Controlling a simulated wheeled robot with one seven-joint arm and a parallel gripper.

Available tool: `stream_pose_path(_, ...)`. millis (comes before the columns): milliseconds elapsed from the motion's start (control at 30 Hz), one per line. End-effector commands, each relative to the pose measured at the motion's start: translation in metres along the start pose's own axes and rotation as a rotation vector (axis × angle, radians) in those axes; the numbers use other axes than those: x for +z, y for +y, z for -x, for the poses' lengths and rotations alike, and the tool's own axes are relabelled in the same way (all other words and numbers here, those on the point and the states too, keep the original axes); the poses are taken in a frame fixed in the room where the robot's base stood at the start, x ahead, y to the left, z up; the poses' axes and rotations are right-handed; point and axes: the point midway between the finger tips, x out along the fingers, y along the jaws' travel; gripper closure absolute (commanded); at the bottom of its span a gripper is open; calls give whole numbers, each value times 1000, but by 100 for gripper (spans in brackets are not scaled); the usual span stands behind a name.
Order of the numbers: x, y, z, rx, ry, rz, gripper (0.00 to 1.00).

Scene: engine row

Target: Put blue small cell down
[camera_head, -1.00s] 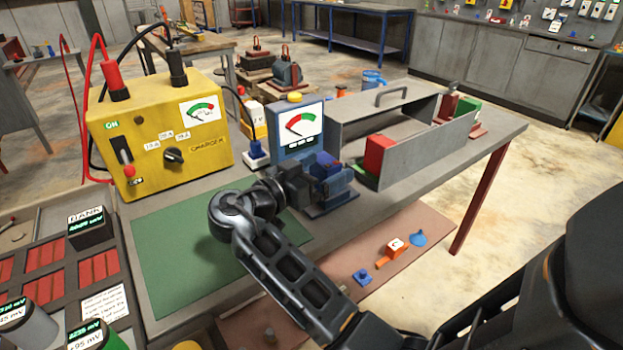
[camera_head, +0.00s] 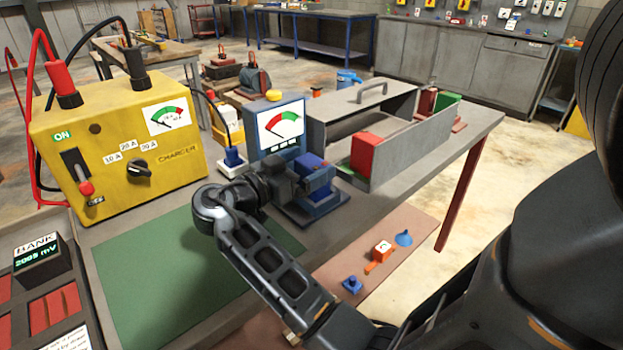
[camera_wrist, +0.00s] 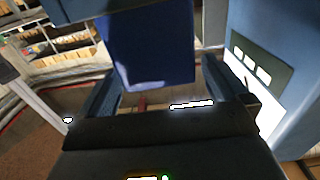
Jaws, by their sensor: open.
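The blue small cell (camera_head: 316,166) is at the blue-grey gauge tester (camera_head: 281,128), above its low base (camera_head: 318,209). In the wrist view the cell (camera_wrist: 150,45) is a dark blue block between the two fingers. My gripper (camera_head: 302,180) reaches it from the left, in front of the tester. Its fingers (camera_wrist: 162,80) stand open, with gaps showing on both sides of the cell. The cell's lower end and whether it rests on the base are hard to make out.
A yellow charger (camera_head: 118,140) stands at left behind a green mat (camera_head: 180,265). A grey open case (camera_head: 410,145) with a red block (camera_head: 365,152) is close right of the tester. A blue plug piece (camera_head: 232,160) stands left of it. The mat is mostly clear.

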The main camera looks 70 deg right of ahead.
Motion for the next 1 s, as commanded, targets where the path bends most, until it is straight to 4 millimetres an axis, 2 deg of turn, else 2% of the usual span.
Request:
stream_pose_path(33,-1,2,-9,6,0,1,0)
stream_pose_path(200,-1,1,-30,2,-1,0,0)
stream_pose_path(533,0,0,-35,1,-1,0,1)
stream_pose_path(1000,0,0,-35,1,-1,0,46)
